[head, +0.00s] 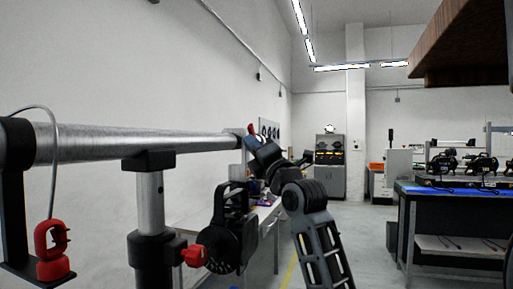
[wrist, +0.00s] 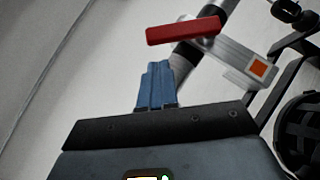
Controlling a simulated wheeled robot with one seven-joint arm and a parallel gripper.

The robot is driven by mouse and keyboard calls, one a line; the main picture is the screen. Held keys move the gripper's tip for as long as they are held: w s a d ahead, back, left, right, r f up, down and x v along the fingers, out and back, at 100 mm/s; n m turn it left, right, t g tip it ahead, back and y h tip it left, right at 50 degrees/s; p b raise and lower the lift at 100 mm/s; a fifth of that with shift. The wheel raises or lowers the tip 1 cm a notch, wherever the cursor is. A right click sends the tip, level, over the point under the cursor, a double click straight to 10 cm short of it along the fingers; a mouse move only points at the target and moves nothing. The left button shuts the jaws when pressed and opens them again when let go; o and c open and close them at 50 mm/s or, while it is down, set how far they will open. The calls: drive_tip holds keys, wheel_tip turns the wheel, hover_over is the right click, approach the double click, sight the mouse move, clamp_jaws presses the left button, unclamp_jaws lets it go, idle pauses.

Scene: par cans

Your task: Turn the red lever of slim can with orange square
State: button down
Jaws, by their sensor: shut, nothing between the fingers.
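In the wrist view the red lever (wrist: 183,30) is a flat bar, tilted slightly up to the right, with its right part by a silver tube. A grey plate with an orange square (wrist: 259,68) lies right of it. Part of a black can (wrist: 302,135) shows at the right edge. My gripper (wrist: 158,65) has its blue fingers together and empty, just below the lever in the picture; a small gap shows, and I see no contact. In the head view a small red piece, likely the lever (head: 252,128), shows at the pipe's far end, beside my gripper (head: 246,150).
A metal pipe (head: 140,143) runs along the left on a black-and-silver stand (head: 151,205). A black can (head: 232,228) hangs near a red knob (head: 194,255). A white bench stands behind; a dark table (head: 450,215) is right. Floor between is clear.

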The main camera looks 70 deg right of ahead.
drive_tip(key=shift+d+r+p, duration=0.3)
drive_tip(key=shift+d+r, duration=0.45)
drive_tip(key=shift+d, duration=0.05)
